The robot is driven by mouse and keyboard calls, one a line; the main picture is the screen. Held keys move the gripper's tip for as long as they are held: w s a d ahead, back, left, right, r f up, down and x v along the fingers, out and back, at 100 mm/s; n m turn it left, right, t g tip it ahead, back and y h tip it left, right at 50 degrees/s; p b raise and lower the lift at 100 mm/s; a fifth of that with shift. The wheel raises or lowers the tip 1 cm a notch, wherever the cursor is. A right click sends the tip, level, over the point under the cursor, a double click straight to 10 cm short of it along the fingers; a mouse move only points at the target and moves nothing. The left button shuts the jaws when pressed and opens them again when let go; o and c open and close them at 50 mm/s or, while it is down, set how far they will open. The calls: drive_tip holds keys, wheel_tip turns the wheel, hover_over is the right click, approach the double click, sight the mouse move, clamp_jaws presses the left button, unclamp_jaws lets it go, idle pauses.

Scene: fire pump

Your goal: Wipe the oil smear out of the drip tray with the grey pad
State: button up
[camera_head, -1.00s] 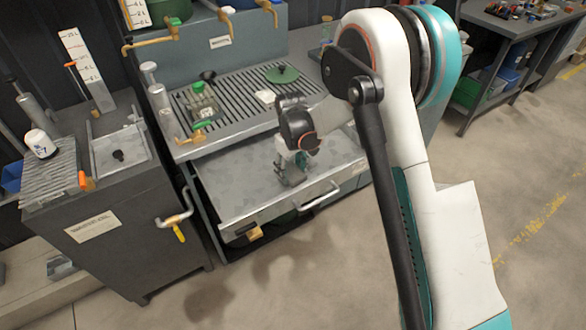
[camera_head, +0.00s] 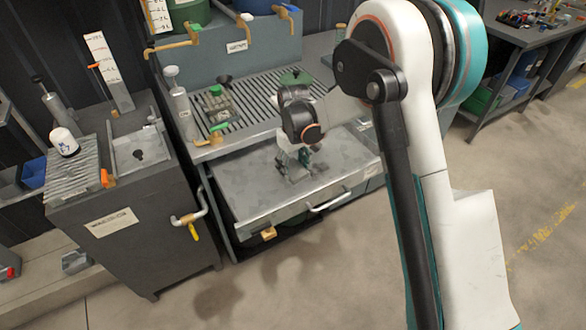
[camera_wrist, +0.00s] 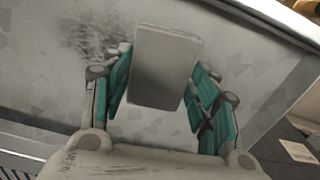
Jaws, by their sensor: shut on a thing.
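The drip tray (camera_head: 250,200) is the flat grey metal drawer pulled out under the slatted bench top. My gripper (camera_head: 293,172) points down over its middle. In the wrist view my gripper (camera_wrist: 160,95) has its green fingers on both sides of the grey pad (camera_wrist: 165,60), a plain rectangular block, and is shut on it. A dark, mottled oil smear (camera_wrist: 88,36) shows on the tray floor (camera_wrist: 45,75), at the upper left of the pad and partly behind it. I cannot tell whether the pad touches the floor.
The tray's front handle (camera_head: 330,201) faces the open floor. The slatted bench top (camera_head: 255,95) stands above and behind the tray, with valves along the back.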

drive_tip(key=shift+r+p, duration=0.55)
drive_tip(key=shift+r, duration=0.8)
